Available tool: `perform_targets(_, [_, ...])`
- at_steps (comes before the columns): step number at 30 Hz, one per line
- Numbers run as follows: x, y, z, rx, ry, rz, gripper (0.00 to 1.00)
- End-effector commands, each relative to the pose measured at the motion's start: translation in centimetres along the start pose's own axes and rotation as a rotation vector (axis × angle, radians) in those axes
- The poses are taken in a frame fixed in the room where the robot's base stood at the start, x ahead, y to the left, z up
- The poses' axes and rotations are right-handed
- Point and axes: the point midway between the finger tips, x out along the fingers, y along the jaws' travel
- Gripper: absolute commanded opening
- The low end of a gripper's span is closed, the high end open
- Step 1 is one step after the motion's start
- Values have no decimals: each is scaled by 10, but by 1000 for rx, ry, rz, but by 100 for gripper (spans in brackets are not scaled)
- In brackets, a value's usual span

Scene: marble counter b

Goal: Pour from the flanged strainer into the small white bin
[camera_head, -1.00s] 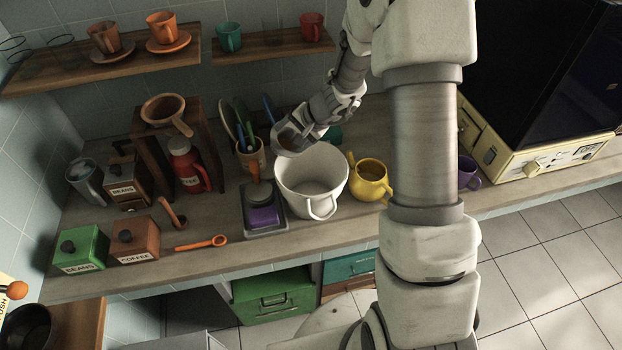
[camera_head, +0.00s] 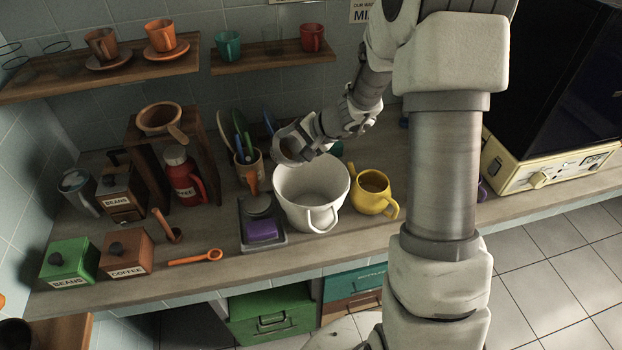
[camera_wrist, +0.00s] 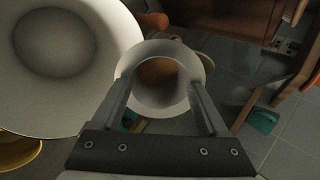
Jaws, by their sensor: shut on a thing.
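My gripper (camera_wrist: 160,102) is shut on the flanged strainer (camera_wrist: 184,101), a pale, round vessel with a wide rim and brown inside. In the head view the strainer (camera_head: 284,151) is partly hidden by my gripper (camera_head: 297,142). The small white bin (camera_head: 312,190), a wide white vessel with a handle, stands on the counter. The strainer is at the bin's back left rim in the picture; I cannot tell whether they touch. In the wrist view the bin (camera_wrist: 105,30) fills the upper left, beside the strainer, with its inside visible. I cannot tell what the brown inside is.
A yellow pot (camera_head: 371,193) stands close right of the bin. A scale with a purple block (camera_head: 262,230) is close left. A utensil holder (camera_head: 248,167) is behind left, and a red flask (camera_head: 181,178) farther left. An orange spoon (camera_head: 196,258) lies on the front counter.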

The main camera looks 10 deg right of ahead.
Motion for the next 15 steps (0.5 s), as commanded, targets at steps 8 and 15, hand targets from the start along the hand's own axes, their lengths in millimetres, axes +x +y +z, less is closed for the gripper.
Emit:
perform_targets(8, [-1,2,-1,0,2,-38,22])
perform_targets(15, [1,5,0,1,0,-71,22])
